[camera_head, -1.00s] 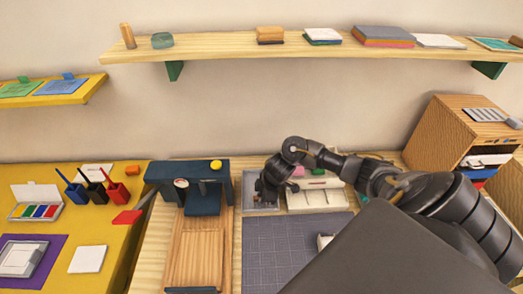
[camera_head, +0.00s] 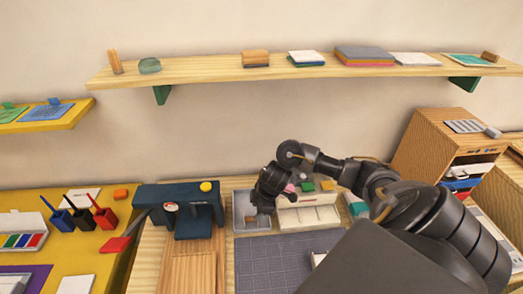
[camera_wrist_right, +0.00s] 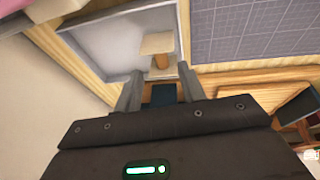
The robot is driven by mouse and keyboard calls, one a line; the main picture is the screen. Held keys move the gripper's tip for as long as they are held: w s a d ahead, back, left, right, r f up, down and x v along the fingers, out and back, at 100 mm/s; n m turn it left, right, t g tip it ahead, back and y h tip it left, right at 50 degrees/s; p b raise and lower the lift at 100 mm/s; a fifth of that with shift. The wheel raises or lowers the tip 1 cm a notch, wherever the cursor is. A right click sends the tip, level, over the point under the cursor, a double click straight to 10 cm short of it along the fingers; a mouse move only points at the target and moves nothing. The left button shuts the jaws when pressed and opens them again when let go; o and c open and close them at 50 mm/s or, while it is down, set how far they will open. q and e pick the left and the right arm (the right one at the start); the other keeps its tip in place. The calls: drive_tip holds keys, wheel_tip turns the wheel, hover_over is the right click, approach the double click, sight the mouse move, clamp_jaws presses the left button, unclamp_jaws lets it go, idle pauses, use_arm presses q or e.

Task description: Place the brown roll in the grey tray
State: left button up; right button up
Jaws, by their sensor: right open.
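The grey tray (camera_head: 238,208) stands between the dark blue press and the white organiser, behind the dark grid mat. It fills the upper left of the wrist view (camera_wrist_right: 85,50). A small spool-like thing with cream ends and a brown middle, which I take for the brown roll (camera_wrist_right: 159,60), is in the tray near its mat-side wall. In the head view only a small brownish patch (camera_head: 251,217) of it shows. My right gripper (camera_head: 264,208) is above the tray, open, its fingers (camera_wrist_right: 158,90) apart with nothing between them. My left gripper is out of view.
The dark blue press (camera_head: 180,195) stands close left of the tray, and the white organiser (camera_head: 308,215) close right. The grid mat (camera_head: 275,258) in front is mostly clear. A wooden shelf (camera_head: 300,73) hangs on the wall above; a wooden cabinet (camera_head: 425,145) stands at right.

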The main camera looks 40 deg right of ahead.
drive_tip(key=a+v, duration=0.1)
drive_tip(key=v, duration=0.5)
drive_tip(key=shift+d+p, duration=0.3)
drive_tip(key=shift+d, duration=0.2)
